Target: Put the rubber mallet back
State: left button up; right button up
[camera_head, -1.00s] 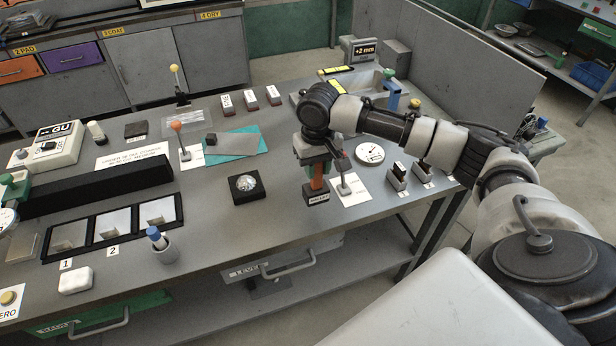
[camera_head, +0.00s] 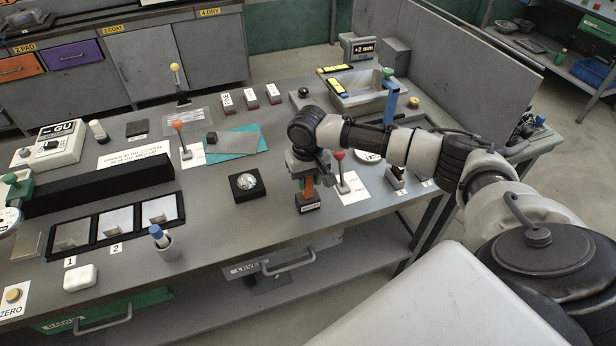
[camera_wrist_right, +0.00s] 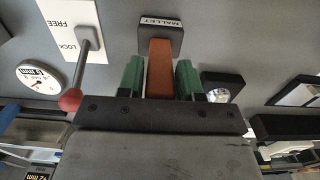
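The rubber mallet has a dark block head (camera_head: 308,204) labelled MALLET and an orange handle (camera_head: 306,184). It hangs head down, handle roughly upright, over the front middle of the bench. My right gripper (camera_head: 304,174) has its fingers around the handle. In the right wrist view, the green fingers (camera_wrist_right: 160,80) flank the orange handle (camera_wrist_right: 160,62) closely on both sides, with the dark head (camera_wrist_right: 160,38) beyond them. I cannot tell whether the head touches the bench. My left gripper is not in view.
A red-ball lever (camera_head: 341,172) on a FREE/LOCK card stands just right of the mallet. A dark block with a shiny dome (camera_head: 246,183) is to the left. A metal tray (camera_head: 355,100) lies behind. Bare bench lies between the dome block and mallet.

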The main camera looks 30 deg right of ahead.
jog(key=shift+o, duration=1.4)
jog(key=shift+r, duration=0.15)
notch_tip(320, 180, up, 12)
jog(key=shift+r+b, duration=0.1)
jog(key=shift+b, duration=1.05)
